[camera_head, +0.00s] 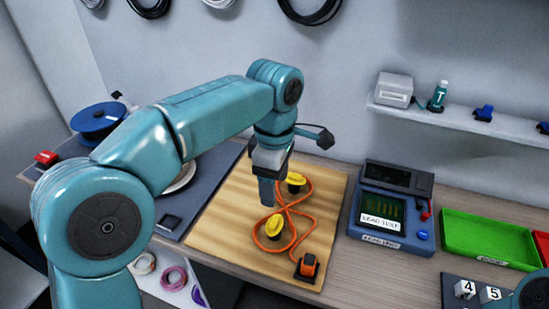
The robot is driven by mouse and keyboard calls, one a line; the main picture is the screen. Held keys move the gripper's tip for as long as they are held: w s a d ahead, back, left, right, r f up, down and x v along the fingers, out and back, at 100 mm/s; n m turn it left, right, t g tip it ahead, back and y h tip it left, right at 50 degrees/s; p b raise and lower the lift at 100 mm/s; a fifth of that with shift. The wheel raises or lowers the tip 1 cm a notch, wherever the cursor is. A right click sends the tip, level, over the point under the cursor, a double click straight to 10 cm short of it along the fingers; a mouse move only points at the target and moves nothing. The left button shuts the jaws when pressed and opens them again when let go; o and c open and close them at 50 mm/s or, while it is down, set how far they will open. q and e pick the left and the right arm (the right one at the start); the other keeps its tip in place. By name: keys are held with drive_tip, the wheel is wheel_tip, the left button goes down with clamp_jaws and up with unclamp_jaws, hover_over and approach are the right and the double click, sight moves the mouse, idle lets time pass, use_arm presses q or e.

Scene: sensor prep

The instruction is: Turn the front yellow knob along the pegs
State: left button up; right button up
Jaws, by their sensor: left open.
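The front yellow knob (274,226) is on the wooden board (219,226), with an orange cable (283,209) routed around it. A second yellow knob (296,181) sits farther back on the board, partly beside my gripper. My left gripper (267,203) points down above the board, just behind and above the front knob. It is open, though the gap between its fingers is hard to see, and nothing shows in it. I cannot tell whether it touches the knob. The pegs are too small to make out. My right gripper is not in view.
An orange-and-black connector (307,266) lies at the board's front right corner. A blue spool (97,121) is at the back left. A shelf (460,123) runs along the wall.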

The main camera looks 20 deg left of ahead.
use_arm(q)
wheel_tip(320, 180, up, 5)
drive_tip(key=shift+r+p, duration=0.2)
drive_tip(key=shift+p, duration=0.25)
drive_tip(key=shift+s+f, duration=0.1)
